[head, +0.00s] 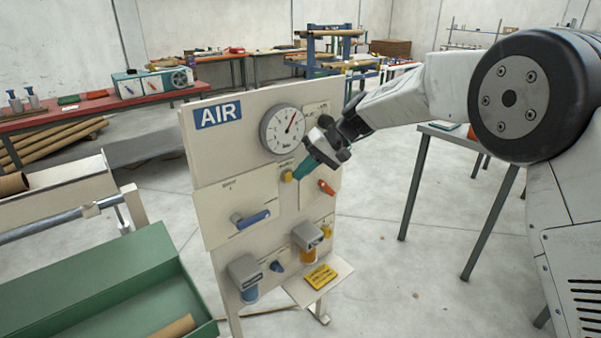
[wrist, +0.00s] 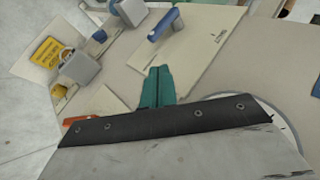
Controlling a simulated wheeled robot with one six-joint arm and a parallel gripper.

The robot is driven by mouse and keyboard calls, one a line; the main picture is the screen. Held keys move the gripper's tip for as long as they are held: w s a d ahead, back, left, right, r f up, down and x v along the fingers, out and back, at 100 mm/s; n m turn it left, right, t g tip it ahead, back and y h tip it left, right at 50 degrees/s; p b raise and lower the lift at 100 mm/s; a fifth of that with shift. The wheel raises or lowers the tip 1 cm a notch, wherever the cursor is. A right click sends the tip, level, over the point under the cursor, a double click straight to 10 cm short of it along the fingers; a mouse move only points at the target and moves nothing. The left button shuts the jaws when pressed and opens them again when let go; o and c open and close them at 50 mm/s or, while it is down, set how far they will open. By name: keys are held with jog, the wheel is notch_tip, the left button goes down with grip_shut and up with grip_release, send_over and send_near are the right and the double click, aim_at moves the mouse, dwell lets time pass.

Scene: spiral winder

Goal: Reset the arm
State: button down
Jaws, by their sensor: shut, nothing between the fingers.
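My gripper (head: 308,166) has green fingers and is shut with nothing between them. In the head view it is in front of the AIR panel (head: 262,106), just below the round gauge (head: 282,129) and close to a yellow knob (head: 287,176). I cannot tell whether it touches the knob. My arm reaches in from the right. In the wrist view the green fingers (wrist: 158,88) point at the panel face, between the blue lever (wrist: 164,25) and the orange lever (wrist: 77,121).
Below are two grey-capped units (head: 244,272) and a small shelf with a yellow sign (head: 320,277). A green bin (head: 95,285) stands at the lower left. A grey-legged table (head: 452,135) stands at the right. Open floor (head: 385,285) lies right of the panel.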

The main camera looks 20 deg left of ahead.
jog(key=s+d+r+m+h, duration=0.1)
jog(key=s+d+r+h, duration=0.1)
jog(key=s+d, duration=0.65)
jog(key=s+d+r+m+t+h, duration=0.15)
jog(key=s+d, duration=0.25)
jog(key=d, duration=0.9)
jog(key=s+d+r+m+h, duration=0.1)
jog(key=s+d+m+h, duration=0.1)
jog(key=s+d, duration=0.6)
jog(key=s+d+r+m+t+h, duration=0.2)
jog(key=s+d+r+m+t, duration=0.1)
jog(key=s+d, duration=1.3)
jog(key=d, duration=0.3)
jog(key=shift+s+d+t, duration=0.25)
jog(key=shift+s+t, duration=0.05)
jog(key=shift+t, duration=0.05)
jog(key=shift+a+h, duration=0.1)
jog(key=shift+h, duration=0.15)
